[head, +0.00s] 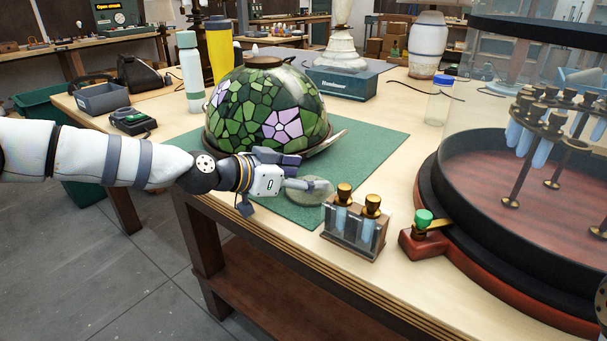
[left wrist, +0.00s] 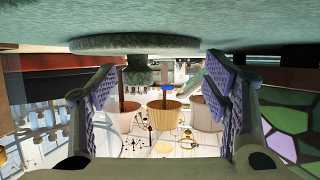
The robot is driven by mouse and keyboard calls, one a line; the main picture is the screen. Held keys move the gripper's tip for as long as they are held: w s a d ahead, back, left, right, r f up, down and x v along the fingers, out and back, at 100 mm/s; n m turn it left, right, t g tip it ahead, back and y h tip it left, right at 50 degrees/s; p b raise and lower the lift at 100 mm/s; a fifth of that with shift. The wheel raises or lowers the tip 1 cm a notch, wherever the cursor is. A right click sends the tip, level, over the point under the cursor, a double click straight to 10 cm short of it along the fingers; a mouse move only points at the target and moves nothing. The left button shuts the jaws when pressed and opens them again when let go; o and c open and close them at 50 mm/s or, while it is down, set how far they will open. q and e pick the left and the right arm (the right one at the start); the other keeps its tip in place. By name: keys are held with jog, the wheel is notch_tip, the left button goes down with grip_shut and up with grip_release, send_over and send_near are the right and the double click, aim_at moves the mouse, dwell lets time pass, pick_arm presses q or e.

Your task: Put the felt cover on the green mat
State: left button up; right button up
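The felt cover (head: 311,191) is a pale grey-green round disc near the front edge of the green mat (head: 377,145). In the left wrist view, which is upside down, the felt cover (left wrist: 140,43) shows as a fuzzy disc with a short knob, and it appears to rest flat on the mat (left wrist: 260,30). My left gripper (head: 303,184) is low over the mat, beside and partly in front of the cover. Its two purple-padded fingers (left wrist: 162,98) are wide apart with nothing held between them. My right gripper is not seen.
A green and pink stained-glass shade (head: 262,112) stands on the mat close behind my left gripper. A rack with brass-capped vials (head: 352,228) is just right of the cover. A red base with a green knob (head: 424,222) and a large round glass-walled stand (head: 470,240) lie further right.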

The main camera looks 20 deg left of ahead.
pick_arm(q)
jog(key=shift+r, duration=0.35)
jog(key=p+v, duration=0.1)
jog(key=v, duration=0.2)
jog(key=p+v, duration=0.1)
jog(key=v, duration=0.7)
jog(key=shift+w+r+p, duration=0.15)
jog(key=shift+r+p, duration=0.15)
jog(key=shift+p, duration=0.1)
jog(key=shift+s+a, duration=0.3)
jog(key=shift+s, duration=0.15)
jog(key=shift+f, duration=0.25)
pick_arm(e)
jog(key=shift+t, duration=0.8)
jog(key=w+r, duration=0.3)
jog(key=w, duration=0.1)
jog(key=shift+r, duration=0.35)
